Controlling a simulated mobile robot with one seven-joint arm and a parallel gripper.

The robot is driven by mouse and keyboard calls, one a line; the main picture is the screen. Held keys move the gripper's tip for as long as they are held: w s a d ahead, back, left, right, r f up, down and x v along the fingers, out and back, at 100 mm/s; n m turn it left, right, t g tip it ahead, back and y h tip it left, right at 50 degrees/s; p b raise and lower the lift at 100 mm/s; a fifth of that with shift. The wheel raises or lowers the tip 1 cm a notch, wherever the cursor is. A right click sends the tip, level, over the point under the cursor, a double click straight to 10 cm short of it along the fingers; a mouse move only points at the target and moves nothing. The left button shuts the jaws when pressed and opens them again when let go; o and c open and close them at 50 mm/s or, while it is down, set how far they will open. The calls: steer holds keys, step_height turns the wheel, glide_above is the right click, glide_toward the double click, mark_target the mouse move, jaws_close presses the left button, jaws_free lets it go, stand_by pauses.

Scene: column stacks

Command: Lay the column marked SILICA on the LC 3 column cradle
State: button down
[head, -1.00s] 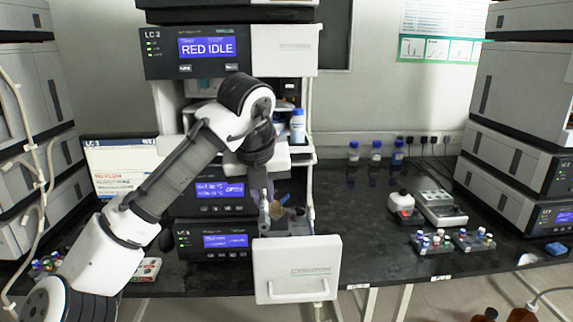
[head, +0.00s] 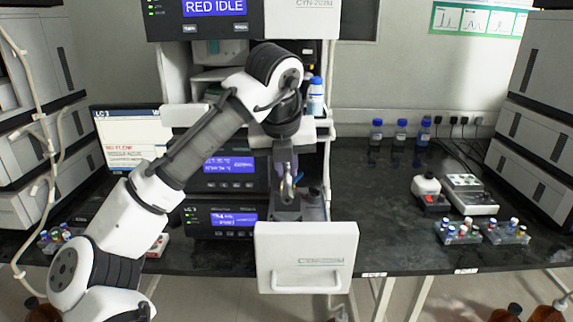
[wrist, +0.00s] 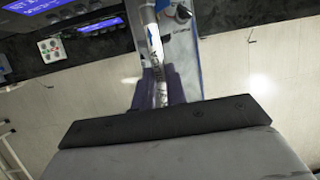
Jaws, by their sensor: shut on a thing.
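My gripper (head: 287,192) hangs over the open drawer of the LC 3 stack and is shut on a slim silvery column (wrist: 155,55). In the wrist view the column runs lengthwise between the dark fingers (wrist: 161,88). It carries a white label with blue and dark marks; I cannot read its name. The open drawer (head: 306,257) has a white front with a handle. Its grey inside (head: 313,212) is partly hidden behind my gripper, and I cannot make out the cradle or whether the column touches it.
A white bottle with a blue cap (head: 316,96) stands on a shelf above. Blue-capped bottles (head: 401,132), a small device (head: 470,195) and vial racks (head: 458,232) are on the right bench. A monitor (head: 135,140) stands left. Bench beside the drawer is clear.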

mark_target(285, 175)
step_height(285, 175, down, 4)
steer(key=b, duration=0.3)
steer(key=shift+r, duration=0.2)
steer(key=shift+f+b, duration=0.75)
steer(key=shift+f, duration=1.45)
steer(key=shift+f, duration=0.55)
steer(key=c, duration=1.3)
jaws_free()
steer(key=shift+c, duration=0.2)
